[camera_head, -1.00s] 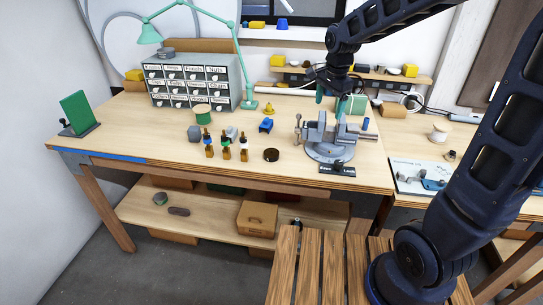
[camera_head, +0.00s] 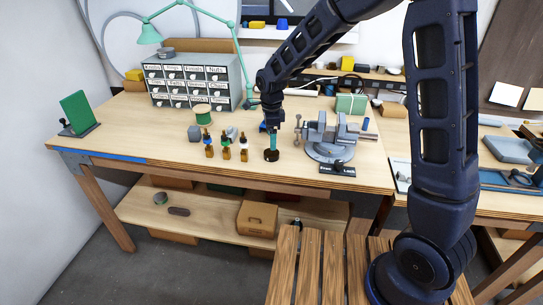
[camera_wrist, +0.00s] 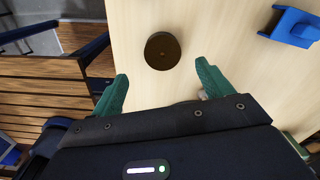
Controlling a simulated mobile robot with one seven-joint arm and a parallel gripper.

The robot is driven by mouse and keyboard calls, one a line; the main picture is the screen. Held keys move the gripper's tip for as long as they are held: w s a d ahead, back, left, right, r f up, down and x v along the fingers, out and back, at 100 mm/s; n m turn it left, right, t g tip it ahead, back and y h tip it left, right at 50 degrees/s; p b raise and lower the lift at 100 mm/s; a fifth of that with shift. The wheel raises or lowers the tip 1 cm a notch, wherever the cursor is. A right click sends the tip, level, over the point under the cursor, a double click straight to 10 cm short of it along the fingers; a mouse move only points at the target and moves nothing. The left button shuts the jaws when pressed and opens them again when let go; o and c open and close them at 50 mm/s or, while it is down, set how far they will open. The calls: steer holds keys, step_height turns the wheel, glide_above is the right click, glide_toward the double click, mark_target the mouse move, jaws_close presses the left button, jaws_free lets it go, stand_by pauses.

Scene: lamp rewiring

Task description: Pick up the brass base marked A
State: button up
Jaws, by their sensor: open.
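A dark brown, brass-toned round base (camera_head: 271,157) lies flat near the front edge of the workbench. I cannot read a letter A on it. In the wrist view the round base (camera_wrist: 162,52) shows from above as a disc with a small centre dot. My gripper (camera_head: 272,146) points down just above it, and its green fingers partly cover it in the head view. In the wrist view my gripper (camera_wrist: 161,70) is open and empty, with the disc just beyond the gap between the fingertips. The exact height between them is hard to tell.
Several small amber bottle-like pieces, such as one (camera_head: 244,149), stand just left of the base. A grey vise (camera_head: 326,138) stands close to the right. A blue block (camera_wrist: 293,27) sits behind the base. The bench (camera_head: 165,140) is clear at the front left.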

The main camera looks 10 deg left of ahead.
mark_target(271, 155)
steer(key=shift+w+f, duration=0.2)
steer(key=shift+f, duration=3.35)
steer(key=c, duration=1.3)
